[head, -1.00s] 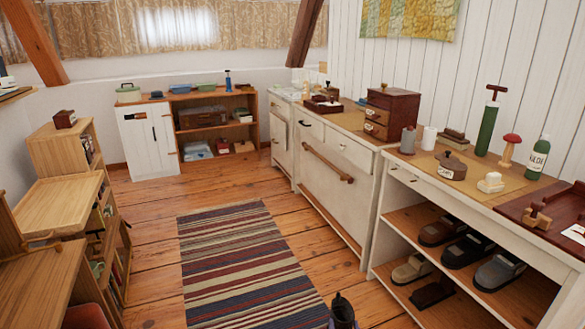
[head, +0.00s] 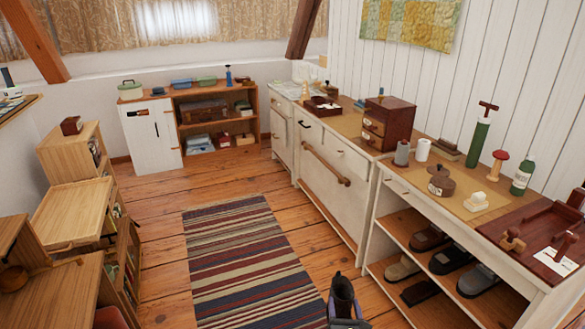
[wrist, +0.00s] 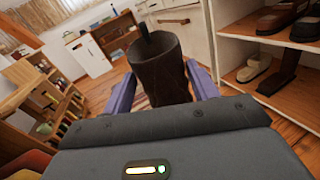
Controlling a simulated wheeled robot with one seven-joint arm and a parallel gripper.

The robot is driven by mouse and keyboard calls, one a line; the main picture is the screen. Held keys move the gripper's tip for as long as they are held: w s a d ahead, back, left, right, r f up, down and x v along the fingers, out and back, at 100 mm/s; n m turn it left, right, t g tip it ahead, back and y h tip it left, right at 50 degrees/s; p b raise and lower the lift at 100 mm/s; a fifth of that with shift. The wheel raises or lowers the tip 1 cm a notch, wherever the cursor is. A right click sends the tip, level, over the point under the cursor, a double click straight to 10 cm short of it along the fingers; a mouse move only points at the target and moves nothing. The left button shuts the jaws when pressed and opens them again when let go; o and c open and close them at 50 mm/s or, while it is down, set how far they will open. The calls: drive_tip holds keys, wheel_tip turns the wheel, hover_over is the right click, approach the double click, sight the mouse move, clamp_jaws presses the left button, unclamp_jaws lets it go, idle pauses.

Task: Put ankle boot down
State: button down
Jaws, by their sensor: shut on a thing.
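A dark ankle boot (wrist: 160,70) is held between the two purple fingers of my gripper (wrist: 161,92) in the wrist view. Its top opening faces away from the palm. In the head view the boot (head: 343,294) shows at the bottom edge, right of the striped rug's near end, with a small part of my gripper (head: 347,323) below it. The boot appears to be in the air in front of the shoe shelf. The rest of my gripper is cut off there.
An open shelf unit at right (head: 375,268) holds several shoes (head: 449,261) on its lower boards. Its top carries a pot, bottles and a red tray (head: 548,232). A striped rug (head: 240,262) and bare floorboards (head: 165,285) lie clear. Wooden furniture (head: 72,215) lines the left side.

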sight(343, 317)
wheel_tip(343, 317, up, 19)
drive_tip(key=s+p, duration=0.1)
drive_tip(key=p, duration=1.5)
drive_tip(key=shift+s, duration=0.4)
drive_tip(key=shift+a, duration=0.15)
